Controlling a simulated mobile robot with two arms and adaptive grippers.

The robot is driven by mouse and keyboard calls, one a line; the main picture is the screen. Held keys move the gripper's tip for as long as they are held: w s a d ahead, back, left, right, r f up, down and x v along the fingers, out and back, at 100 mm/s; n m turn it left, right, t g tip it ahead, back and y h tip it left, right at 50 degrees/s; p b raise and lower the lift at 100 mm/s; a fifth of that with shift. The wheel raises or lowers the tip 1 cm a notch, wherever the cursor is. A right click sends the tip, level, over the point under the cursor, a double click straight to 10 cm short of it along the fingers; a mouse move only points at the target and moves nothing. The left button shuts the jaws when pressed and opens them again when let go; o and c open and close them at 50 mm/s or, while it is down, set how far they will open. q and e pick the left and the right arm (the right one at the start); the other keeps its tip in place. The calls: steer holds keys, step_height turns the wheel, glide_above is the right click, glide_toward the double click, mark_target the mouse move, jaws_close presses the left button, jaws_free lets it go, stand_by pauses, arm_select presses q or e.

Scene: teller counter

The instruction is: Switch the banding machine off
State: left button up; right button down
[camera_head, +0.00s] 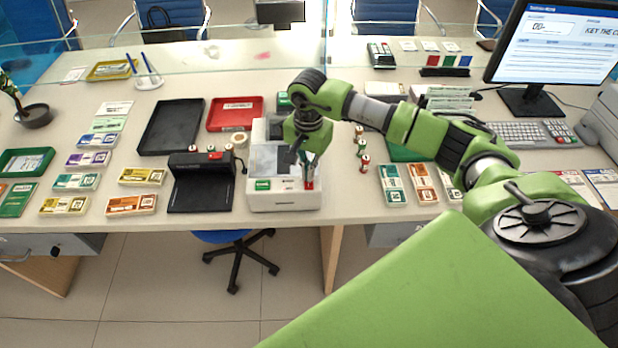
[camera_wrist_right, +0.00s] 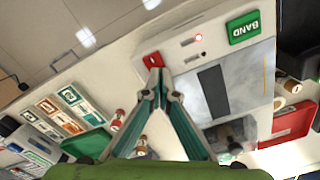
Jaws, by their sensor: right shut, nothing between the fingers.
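The banding machine (camera_head: 284,199) is a white box with a grey top near the counter's front edge. Its green BAND button (camera_head: 263,185) is at front left and a red switch (camera_head: 309,185) at front right. In the right wrist view the machine (camera_wrist_right: 190,50) carries the green BAND button (camera_wrist_right: 243,28), a small lit red lamp (camera_wrist_right: 198,37) and the red switch (camera_wrist_right: 152,59). My right gripper (camera_head: 307,173) is shut and empty, over the machine's right side. In the wrist view its fingertips (camera_wrist_right: 154,75) are right at the switch and partly cover it; contact cannot be told. My left gripper is not in view.
A black device (camera_head: 200,190) with a red button stands close left of the machine. Small stamps (camera_head: 363,160) stand to its right. Black (camera_head: 170,127) and red (camera_head: 235,112) trays lie behind; banknote bundles lie both sides. A glass screen crosses the back.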

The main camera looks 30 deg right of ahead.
steer(key=shift+s+f, duration=0.1)
steer(key=shift+f, duration=0.1)
steer(key=shift+r, duration=0.15)
steer(key=shift+r+p, duration=0.35)
steer(key=shift+r, duration=0.25)
steer(key=shift+r+p, duration=1.25)
steer(key=shift+r, duration=1.55)
steer(key=shift+a+f, duration=0.1)
